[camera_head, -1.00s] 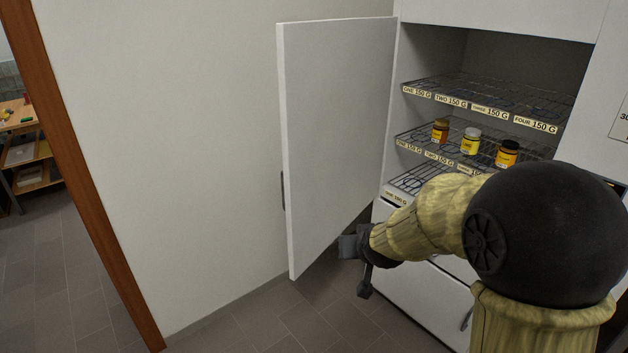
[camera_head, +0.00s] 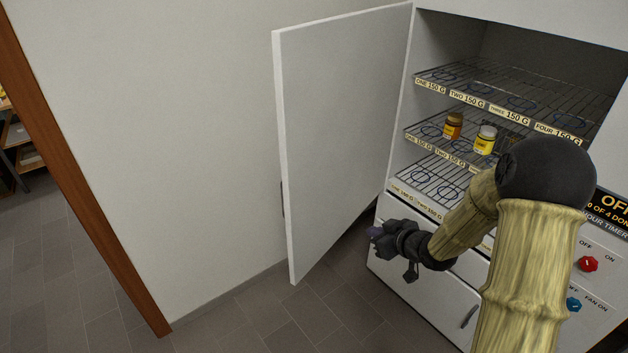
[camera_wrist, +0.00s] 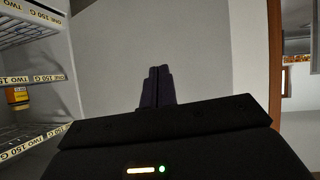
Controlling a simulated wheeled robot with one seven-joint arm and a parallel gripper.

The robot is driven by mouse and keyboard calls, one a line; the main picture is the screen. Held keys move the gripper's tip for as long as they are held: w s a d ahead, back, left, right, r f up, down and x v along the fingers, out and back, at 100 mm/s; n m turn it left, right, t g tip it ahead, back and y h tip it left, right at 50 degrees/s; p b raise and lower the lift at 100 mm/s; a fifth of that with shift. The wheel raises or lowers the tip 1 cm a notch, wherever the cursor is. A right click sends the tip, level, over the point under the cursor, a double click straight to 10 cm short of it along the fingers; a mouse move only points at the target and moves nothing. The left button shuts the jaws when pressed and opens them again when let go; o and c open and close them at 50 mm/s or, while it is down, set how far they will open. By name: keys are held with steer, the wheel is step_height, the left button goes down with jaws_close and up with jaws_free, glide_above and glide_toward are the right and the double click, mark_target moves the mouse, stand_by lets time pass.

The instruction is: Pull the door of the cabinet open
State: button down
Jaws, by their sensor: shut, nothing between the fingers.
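The white cabinet (camera_head: 432,217) stands at the right in the head view, with its wire shelves in full sight. Its white door (camera_head: 340,130) stands wide open, swung out to the left towards the wall. A dark handle (camera_head: 283,199) shows at the door's free edge, mostly hidden. My gripper (camera_head: 374,233) is shut and empty, in front of the cabinet's lower front and to the right of the door. In the wrist view my gripper (camera_wrist: 160,72) points at a pale grey surface, with shelves at the left. I see no contact with the door.
Jars, one brown (camera_head: 453,125) and one yellow (camera_head: 485,140), stand on the middle shelf. A lower front with a handle (camera_head: 468,316) and a panel with red (camera_head: 588,264) and blue knobs are at the right. The tiled floor (camera_head: 240,325) is clear. A brown door frame is at the left.

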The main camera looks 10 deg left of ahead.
mark_target(305, 191)
steer(key=a+r+n+y+p, duration=0.3)
steer(key=a+r+y, duration=0.1)
steer(key=y, duration=0.4)
steer(key=shift+a+r+n+g+y, duration=0.3)
steer(key=shift+r, duration=0.15)
steer(key=shift+s+a, duration=0.1)
steer(key=p+x, duration=0.7)
steer(key=x, duration=0.6)
steer(key=shift+a, duration=0.25)
steer(key=shift+w+a, duration=0.15)
steer(key=shift+w, duration=0.15)
